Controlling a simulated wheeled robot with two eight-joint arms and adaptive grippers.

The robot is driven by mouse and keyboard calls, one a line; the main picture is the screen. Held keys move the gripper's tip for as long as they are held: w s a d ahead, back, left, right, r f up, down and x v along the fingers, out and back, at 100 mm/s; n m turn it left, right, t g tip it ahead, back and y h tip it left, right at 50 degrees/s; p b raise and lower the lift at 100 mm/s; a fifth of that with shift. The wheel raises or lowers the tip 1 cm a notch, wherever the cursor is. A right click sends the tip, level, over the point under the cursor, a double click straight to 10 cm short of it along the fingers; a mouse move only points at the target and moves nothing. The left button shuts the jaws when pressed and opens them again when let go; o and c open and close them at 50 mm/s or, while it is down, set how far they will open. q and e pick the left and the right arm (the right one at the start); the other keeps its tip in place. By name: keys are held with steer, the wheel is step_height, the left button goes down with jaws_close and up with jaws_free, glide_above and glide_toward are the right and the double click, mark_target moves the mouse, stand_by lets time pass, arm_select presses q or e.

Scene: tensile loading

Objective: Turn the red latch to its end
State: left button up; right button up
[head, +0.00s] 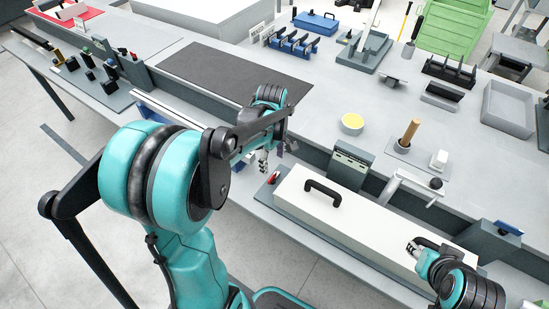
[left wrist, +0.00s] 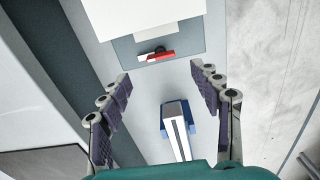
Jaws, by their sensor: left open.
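The red latch (head: 273,178) sits on a grey plate at the left end of a long white-topped box (head: 350,217). In the left wrist view the red latch (left wrist: 160,56) lies crosswise just below the white lid, with a dark pivot on it. My left gripper (head: 264,160) is just to the left of the latch. In the left wrist view my left gripper (left wrist: 160,76) is open and empty, its fingers spread wide, with the latch ahead between them and apart from them.
A black handle (head: 322,192) stands on the lid. In the left wrist view a blue block with a pale bar (left wrist: 178,130) lies between the fingers. A grey upright unit (head: 350,165) stands behind the box. A mallet with a wooden handle (head: 409,134) is farther back.

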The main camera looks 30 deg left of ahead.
mark_target(274, 177)
arm_select(q)
steer(key=shift+w+a+f, duration=0.15)
steer(key=shift+a+f, duration=0.05)
steer(key=shift+f, duration=0.05)
step_height(274, 177, down, 7)
steer(key=b, duration=0.3)
steer(key=shift+f, duration=0.2)
steer(key=c, duration=1.2)
